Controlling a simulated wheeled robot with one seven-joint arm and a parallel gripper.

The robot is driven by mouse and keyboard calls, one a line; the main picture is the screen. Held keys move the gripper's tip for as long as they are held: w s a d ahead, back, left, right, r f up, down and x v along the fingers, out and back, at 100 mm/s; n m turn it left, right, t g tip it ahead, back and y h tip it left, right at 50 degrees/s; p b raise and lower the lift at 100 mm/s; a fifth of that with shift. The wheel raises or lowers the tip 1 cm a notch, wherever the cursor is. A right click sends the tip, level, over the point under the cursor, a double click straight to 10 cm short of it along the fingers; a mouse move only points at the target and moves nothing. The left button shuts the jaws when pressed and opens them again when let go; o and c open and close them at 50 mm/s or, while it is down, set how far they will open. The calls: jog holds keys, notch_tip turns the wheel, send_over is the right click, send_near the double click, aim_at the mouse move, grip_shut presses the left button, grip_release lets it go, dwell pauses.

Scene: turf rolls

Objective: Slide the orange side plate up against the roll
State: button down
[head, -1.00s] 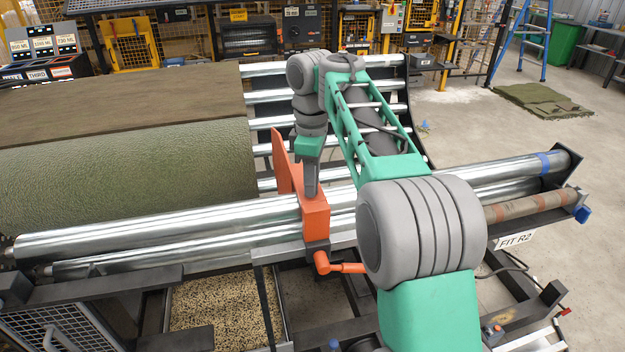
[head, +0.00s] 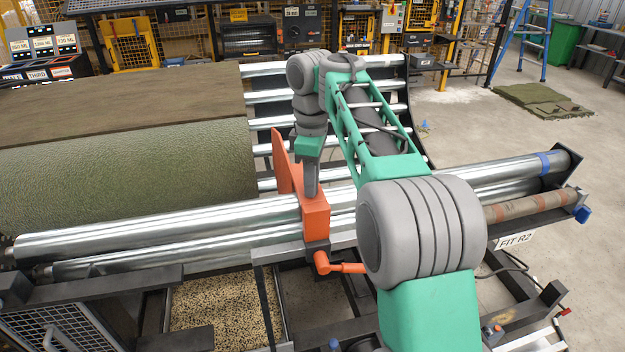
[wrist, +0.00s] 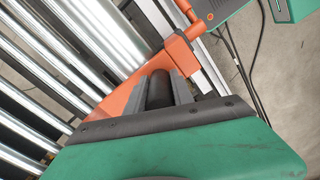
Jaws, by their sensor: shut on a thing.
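The orange side plate (head: 283,165) stands upright on its orange carriage block (head: 316,220), which sits over the front steel rollers. The plate and block also show in the wrist view (wrist: 122,99). The green turf roll (head: 125,170) lies to the left, and a narrow gap shows between its right end and the plate. My gripper (head: 311,194) points down at the carriage. In the wrist view its grey fingers (wrist: 165,86) are shut on a dark round grip of the side plate. The grip's lower part is hidden.
The long front rollers (head: 160,228) run left and right under the carriage. An orange lever (head: 345,267) sticks out at the block's front. Back rollers (head: 270,97) lie behind. My arm hides part of the rollers.

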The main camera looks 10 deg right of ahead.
jog(key=a, duration=0.8)
jog(key=shift+d, duration=0.1)
jog(key=c, duration=1.1)
grip_release()
notch_tip(320, 180, up, 8)
jog(key=p, duration=0.7)
jog(key=shift+f, duration=0.1)
